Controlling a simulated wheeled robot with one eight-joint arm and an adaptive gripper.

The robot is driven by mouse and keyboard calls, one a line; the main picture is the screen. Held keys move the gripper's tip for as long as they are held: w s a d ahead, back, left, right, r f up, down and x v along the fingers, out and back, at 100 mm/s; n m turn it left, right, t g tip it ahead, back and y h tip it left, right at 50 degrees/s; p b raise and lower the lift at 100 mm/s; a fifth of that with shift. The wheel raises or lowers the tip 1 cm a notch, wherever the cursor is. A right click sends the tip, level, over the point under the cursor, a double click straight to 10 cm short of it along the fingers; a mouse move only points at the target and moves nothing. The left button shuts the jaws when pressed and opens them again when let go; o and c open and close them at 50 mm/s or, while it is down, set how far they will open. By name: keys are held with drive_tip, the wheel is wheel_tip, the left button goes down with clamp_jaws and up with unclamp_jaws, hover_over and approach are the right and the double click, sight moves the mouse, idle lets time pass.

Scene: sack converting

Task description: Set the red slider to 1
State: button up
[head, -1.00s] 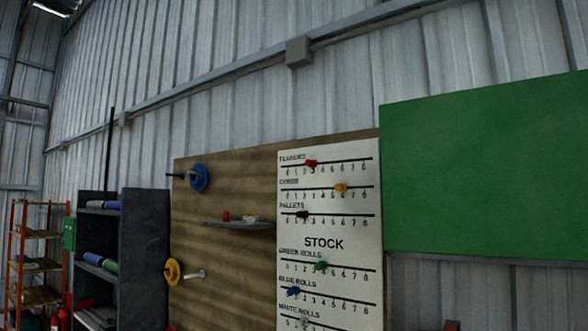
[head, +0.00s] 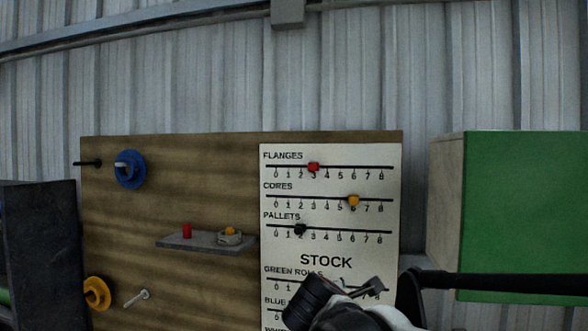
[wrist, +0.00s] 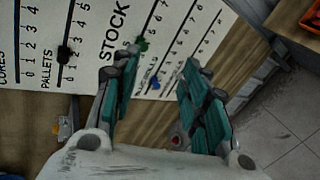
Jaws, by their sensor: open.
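The red slider (head: 313,167) sits on the top track, labelled FLANGES, of the white stock board (head: 330,245). It stands at about the 3 mark; the 1 mark is to its left. My gripper (wrist: 158,65) is open and empty in the wrist view, its teal-padded fingers apart in front of the lower part of the board. In the head view my arm and gripper cover part of the lower tracks, below and to the right of the red slider. The red slider is not visible in the wrist view.
The yellow slider (head: 353,201) is near 6 on CORES, the black slider (head: 300,229) near 2 on PALLETS. A small shelf (head: 205,243) juts out left of the board. A green panel (head: 525,215) stands to the right.

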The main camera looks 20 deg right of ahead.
drive_tip(key=w+r+n+t+h+p, duration=0.1)
drive_tip(key=w+r+n+p, duration=0.25)
drive_tip(key=r, duration=0.35)
drive_tip(key=w+r+n+t+h+p, duration=0.15)
drive_tip(key=w+r+p, duration=0.25)
drive_tip(key=r, duration=0.4)
drive_tip(key=n+t+p, duration=0.2)
drive_tip(key=n+p, duration=0.4)
drive_tip(key=n, duration=0.2)
approach(311, 167)
drive_tip(key=p+x, duration=0.3)
drive_tip(key=x, duration=0.7)
drive_tip(key=shift+w+d, duration=0.25)
drive_tip(key=shift+d, duration=0.05)
drive_tip(key=shift+c, duration=0.2)
clamp_jaws()
